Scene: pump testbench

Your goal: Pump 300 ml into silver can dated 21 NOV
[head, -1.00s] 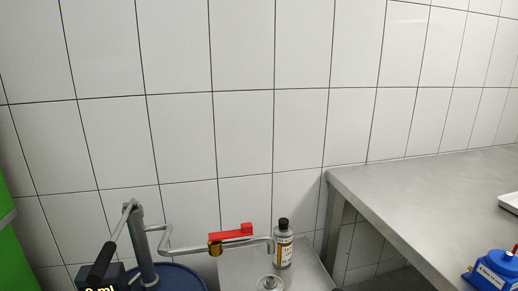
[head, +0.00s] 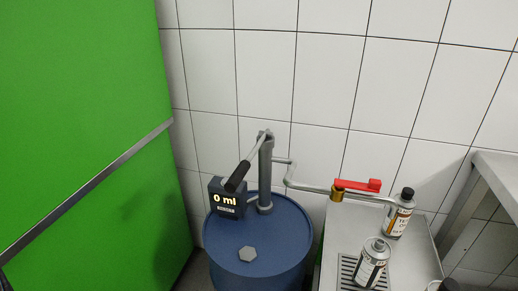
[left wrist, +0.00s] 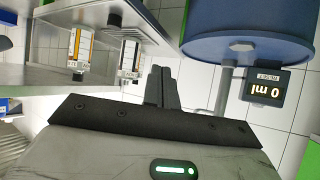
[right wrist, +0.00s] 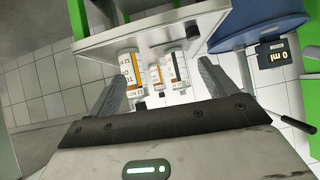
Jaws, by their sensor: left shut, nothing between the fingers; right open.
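The pump (head: 266,175) stands on a blue drum (head: 285,235), with a black-gripped crank handle (head: 238,177) and a display (head: 226,198) reading 0 ml. Its outlet pipe (head: 310,187) runs right through a brass valve with a red lever (head: 358,185) lying along the pipe. A grey can with a black cap (head: 397,216) stands behind a silver-topped can (head: 372,263) that is over a drain grate. Label dates are too small to read. My left gripper (left wrist: 162,88) is shut and empty. My right gripper (right wrist: 160,88) is open; three cans (right wrist: 157,76) show beyond its fingers.
A steel stand (head: 415,258) carries the cans right of the drum; part of another dark object (head: 447,285) shows at the bottom edge. A green panel (head: 80,120) fills the left. A steel table (head: 500,180) begins at the right, against the tiled wall.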

